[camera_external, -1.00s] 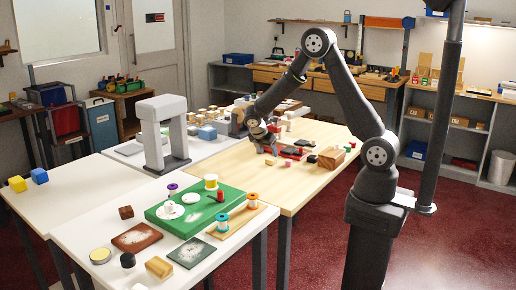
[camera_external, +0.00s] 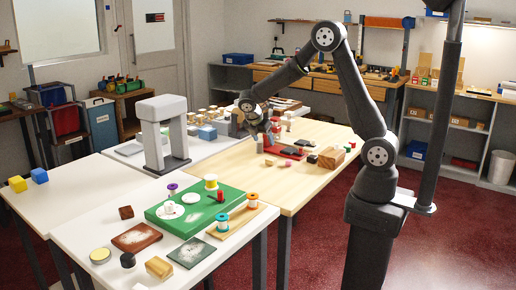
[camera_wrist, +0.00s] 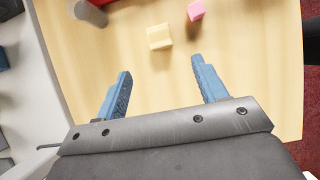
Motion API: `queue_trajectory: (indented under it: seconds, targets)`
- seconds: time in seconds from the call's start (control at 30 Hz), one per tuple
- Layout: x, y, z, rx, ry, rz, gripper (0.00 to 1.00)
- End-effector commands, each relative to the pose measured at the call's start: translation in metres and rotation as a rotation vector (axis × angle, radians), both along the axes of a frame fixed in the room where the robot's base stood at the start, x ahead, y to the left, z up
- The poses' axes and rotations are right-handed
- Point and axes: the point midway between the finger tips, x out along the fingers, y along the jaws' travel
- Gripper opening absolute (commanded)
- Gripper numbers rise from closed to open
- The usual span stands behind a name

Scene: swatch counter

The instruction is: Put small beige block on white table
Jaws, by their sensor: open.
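The small beige block (camera_wrist: 159,37) lies on the light wooden table (camera_wrist: 250,75), ahead of my gripper in the wrist view. It shows in the external view as a small pale block (camera_external: 269,162) near the wooden table's left side. My gripper (camera_wrist: 160,72) is open with nothing between its blue fingers. It hangs above the wooden table, apart from the block; it also shows in the external view (camera_external: 268,139), where its fingers are hard to make out. White table surfaces (camera_external: 95,176) lie left of the wooden table.
A pink block (camera_wrist: 195,10) lies beside the beige block. A red tray (camera_external: 284,151), dark pieces and a wooden block (camera_external: 331,158) are close by. A grey arch (camera_external: 163,130) stands at left. A green board (camera_external: 180,221) with spools lies on the front white table.

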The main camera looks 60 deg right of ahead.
Motion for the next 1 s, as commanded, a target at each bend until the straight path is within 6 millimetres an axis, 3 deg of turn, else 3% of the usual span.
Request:
queue_trajectory:
  seconds: [0.2, 0.33, 0.8, 1.0]
  targets:
    - [0.004, -0.016, 0.046, 0.175, -0.007, -0.007, 0.65]
    - [0.004, -0.019, 0.051, 0.226, -0.007, 0.003, 0.65]
    - [0.003, -0.044, -0.040, 0.227, -0.004, 0.004, 0.65]
    - [0.003, -0.049, -0.059, 0.227, -0.007, 0.005, 0.65]
